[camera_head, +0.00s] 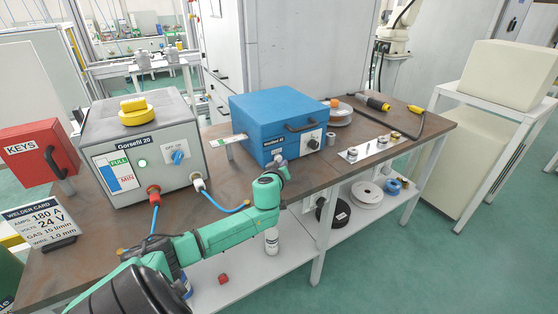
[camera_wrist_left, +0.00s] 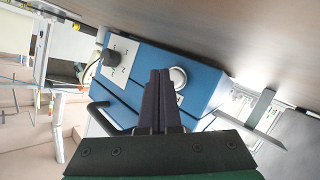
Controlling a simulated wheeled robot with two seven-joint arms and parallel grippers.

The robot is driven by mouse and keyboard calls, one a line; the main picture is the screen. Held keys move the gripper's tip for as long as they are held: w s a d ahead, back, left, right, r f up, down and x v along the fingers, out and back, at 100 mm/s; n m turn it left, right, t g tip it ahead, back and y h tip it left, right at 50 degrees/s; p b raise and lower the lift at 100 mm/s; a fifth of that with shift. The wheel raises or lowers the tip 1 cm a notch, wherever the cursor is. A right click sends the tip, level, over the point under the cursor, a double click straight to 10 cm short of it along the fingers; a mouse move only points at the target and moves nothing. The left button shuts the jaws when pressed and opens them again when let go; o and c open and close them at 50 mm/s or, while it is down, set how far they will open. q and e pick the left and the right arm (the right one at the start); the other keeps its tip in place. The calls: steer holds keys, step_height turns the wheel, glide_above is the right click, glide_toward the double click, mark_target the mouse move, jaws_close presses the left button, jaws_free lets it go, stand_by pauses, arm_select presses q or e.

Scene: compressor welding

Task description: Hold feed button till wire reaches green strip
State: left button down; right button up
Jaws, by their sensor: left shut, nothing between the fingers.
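The blue wire feeder box (camera_head: 283,119) stands on the brown bench, with a black handle and a control panel (camera_head: 308,144) with a black knob on its front. My left gripper (camera_head: 280,163) is at the lower left of that front face. In the left wrist view its dark fingers (camera_wrist_left: 160,80) are shut and empty, pointing at the blue front (camera_wrist_left: 198,85). A pale round button (camera_wrist_left: 178,76) shows right beside the fingertips; I cannot tell whether they touch it. A small plate with green on it (camera_head: 229,139) sticks out left of the box. No wire can be made out. My right gripper is out of view.
The grey welder (camera_head: 145,145) with cables stands left of the feeder, near a red KEYS box (camera_head: 37,150). A plate with small metal parts (camera_head: 368,149) and a torch (camera_head: 374,102) lie to the right. Spools (camera_head: 367,192) sit on the lower shelf.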

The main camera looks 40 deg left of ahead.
arm_select(q)
steer(key=shift+d, duration=0.1)
steer(key=shift+s+d+p, duration=0.1)
steer(key=shift+s+d, duration=0.15)
steer(key=shift+d, duration=0.5)
steer(key=shift+s+d+p, duration=0.15)
steer(key=shift+s+d, duration=0.05)
steer(key=shift+d, duration=0.6)
steer(key=shift+s+d+p, duration=0.1)
steer(key=shift+s+d, duration=0.15)
steer(key=shift+d, duration=0.5)
